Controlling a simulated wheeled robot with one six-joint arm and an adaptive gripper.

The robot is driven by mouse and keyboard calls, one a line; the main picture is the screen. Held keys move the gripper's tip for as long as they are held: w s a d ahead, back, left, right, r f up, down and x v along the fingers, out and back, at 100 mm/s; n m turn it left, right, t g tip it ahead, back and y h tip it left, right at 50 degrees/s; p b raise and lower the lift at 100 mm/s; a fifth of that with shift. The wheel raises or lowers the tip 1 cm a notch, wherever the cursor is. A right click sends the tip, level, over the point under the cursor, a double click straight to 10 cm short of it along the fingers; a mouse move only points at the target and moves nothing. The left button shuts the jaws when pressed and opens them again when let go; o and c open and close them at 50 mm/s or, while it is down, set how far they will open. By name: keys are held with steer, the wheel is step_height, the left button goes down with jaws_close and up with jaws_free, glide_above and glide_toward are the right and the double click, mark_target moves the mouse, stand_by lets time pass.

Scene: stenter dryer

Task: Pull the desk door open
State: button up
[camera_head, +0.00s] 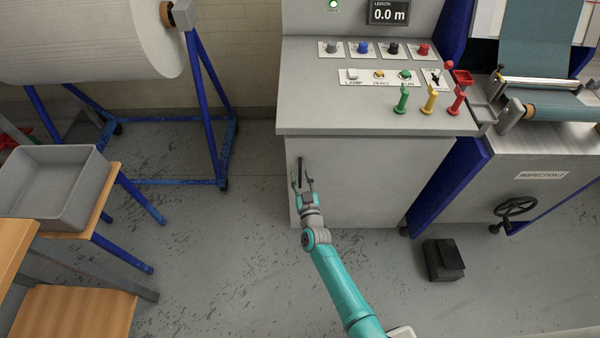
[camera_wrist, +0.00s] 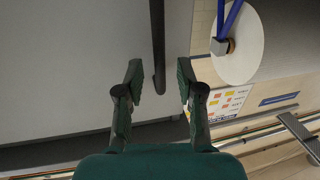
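The desk door (camera_head: 365,175) is the pale grey front panel below the control desk top. It looks shut. It also fills the left of the wrist view (camera_wrist: 75,65). A thin dark upright handle (camera_head: 299,165) is near the door's left edge. In the wrist view the handle (camera_wrist: 158,45) is a black bar that ends between the fingers. My gripper (camera_head: 302,180) is open at the handle, with one finger to each side in the picture. In the wrist view my gripper (camera_wrist: 159,80) shows gaps between both fingertips and the bar. How deep the handle sits between them is unclear.
The control desk top (camera_head: 380,125) with buttons and coloured levers overhangs the door. A black pedal box (camera_head: 443,260) lies on the floor to the right. A blue roll stand (camera_head: 225,150) and a grey bin (camera_head: 50,185) are to the left. Floor left of the door is clear.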

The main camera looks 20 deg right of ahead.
steer(key=shift+w+d, duration=0.15)
steer(key=shift+w, duration=1)
jaws_close()
